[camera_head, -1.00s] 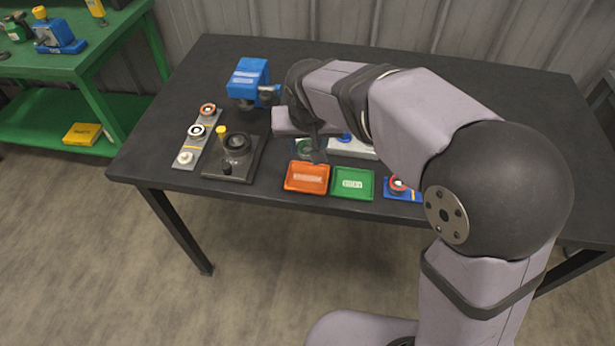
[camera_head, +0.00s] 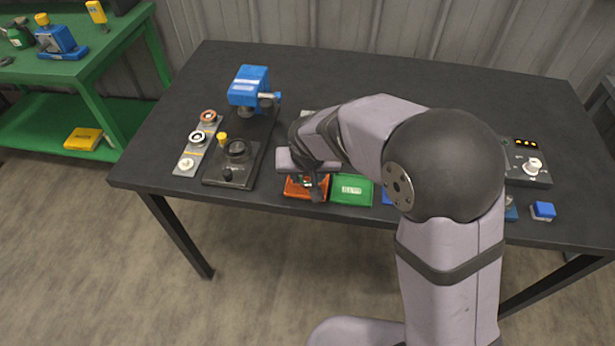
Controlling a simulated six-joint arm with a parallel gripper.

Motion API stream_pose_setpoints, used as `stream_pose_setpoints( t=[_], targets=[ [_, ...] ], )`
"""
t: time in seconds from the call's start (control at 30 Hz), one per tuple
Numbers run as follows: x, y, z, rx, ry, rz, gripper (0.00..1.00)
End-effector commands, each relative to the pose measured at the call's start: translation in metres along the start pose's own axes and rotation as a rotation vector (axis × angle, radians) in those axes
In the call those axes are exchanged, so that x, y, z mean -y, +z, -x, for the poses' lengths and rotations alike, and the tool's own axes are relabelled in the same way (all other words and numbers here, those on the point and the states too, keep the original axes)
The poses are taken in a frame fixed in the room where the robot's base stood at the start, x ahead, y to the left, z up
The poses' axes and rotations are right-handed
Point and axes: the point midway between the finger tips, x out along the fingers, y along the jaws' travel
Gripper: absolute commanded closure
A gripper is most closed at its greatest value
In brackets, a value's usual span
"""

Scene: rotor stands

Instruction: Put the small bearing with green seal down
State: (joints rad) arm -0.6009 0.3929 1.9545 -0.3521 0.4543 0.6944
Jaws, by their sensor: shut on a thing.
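My gripper (camera_head: 314,190) is over the orange tray (camera_head: 292,193) near the table's front edge, pointing down. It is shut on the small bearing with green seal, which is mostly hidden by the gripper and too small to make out. The gripper and wrist cover much of the orange tray's inside. I cannot tell whether the bearing touches the tray floor.
A green tray (camera_head: 366,200) stands just right of the orange one. To the left are a black fixture (camera_head: 240,178) and a grey strip (camera_head: 187,166) with several rings. A blue press (camera_head: 247,88) stands behind. A black control box (camera_head: 540,177) is at right.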

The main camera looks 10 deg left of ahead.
Motion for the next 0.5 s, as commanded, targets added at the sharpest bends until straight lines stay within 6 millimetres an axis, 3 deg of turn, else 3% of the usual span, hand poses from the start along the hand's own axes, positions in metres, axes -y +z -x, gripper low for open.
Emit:
stream_pose_setpoints(
  t=[0.1, 0.5],
  targets=[
    [0.0000, 0.0044, -0.0095, 0.001, 0.000, 0.001, 0.89],
    [0.0003, 0.0057, -0.0136, -0.001, -0.001, 0.000, 0.89]
  ],
)
